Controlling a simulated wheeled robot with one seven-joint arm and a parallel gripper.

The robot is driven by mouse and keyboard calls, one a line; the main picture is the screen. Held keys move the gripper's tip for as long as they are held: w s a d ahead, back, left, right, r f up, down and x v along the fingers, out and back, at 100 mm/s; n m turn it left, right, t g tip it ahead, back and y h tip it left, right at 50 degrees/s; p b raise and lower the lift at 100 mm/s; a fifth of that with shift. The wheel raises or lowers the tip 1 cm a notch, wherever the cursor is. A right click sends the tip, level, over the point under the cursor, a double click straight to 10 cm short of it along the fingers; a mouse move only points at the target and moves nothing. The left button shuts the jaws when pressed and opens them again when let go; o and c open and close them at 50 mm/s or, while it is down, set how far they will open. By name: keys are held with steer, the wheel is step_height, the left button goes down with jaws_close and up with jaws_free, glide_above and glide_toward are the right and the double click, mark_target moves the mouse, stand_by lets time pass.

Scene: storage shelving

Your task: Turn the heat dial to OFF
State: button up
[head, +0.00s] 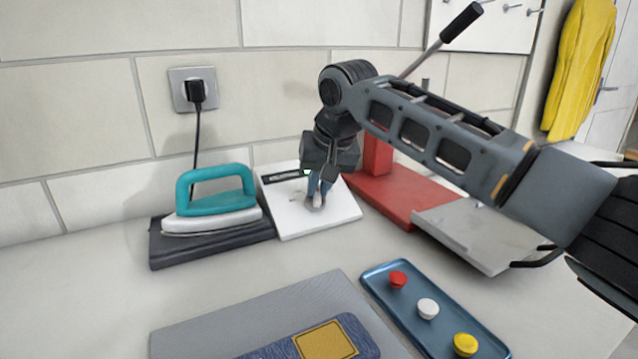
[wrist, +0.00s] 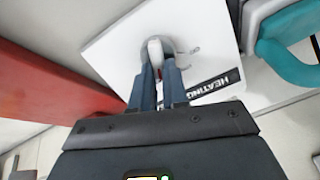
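The heat dial (wrist: 154,46) is a round grey knob with a pale raised grip, set on a white panel (wrist: 108,48). A black strip labelled HEATING (wrist: 210,90) lies along one edge of the panel. In the head view the panel (head: 290,222) lies on the table and the dial (head: 318,202) is partly hidden by my fingers. My gripper (wrist: 158,64) points down at the dial, its two blue-grey fingers close together on either side of the pale grip. It appears shut on it. I cannot read an OFF mark.
A teal iron (head: 215,205) stands on a dark base left of the panel. A red stand (head: 400,195) with a grey plate is at the right, under my arm. In front are a blue tray (head: 380,280) with coloured knobs and a grey board (head: 210,330). A wall plug (head: 196,92) is behind.

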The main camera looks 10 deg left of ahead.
jaws_close()
steer(key=shift+a+r+n+p, duration=0.15)
steer(key=shift+n+p, duration=0.25)
steer(key=shift+p, duration=0.65)
steer(key=shift+s+r+n+p, duration=0.15)
steer(key=shift+n+p, duration=0.35)
steer(key=shift+p, duration=0.7)
steer(key=n+p, duration=0.3)
steer(key=shift+a+p, duration=0.2)
steer(key=shift+p, duration=0.15)
steer(key=n+p, duration=0.1)
steer(key=n, duration=0.1)
steer(key=n+p, duration=0.1)
steer(key=n, duration=0.2)
steer(key=shift+s+a+f+n+t+p, duration=0.2)
steer(key=shift+s+f+n+t+p, duration=0.1)
steer(key=shift+p, duration=0.1)
steer(key=n, duration=0.1)
steer(key=n+p, duration=0.1)
steer(key=n, duration=0.3)
steer(key=shift+s+f+h+p, duration=0.15)
steer(key=shift+s+h+p, duration=0.15)
steer(key=shift+p, duration=0.1)
steer(key=shift+a+n, duration=0.1)
steer(key=shift+n, duration=0.2)
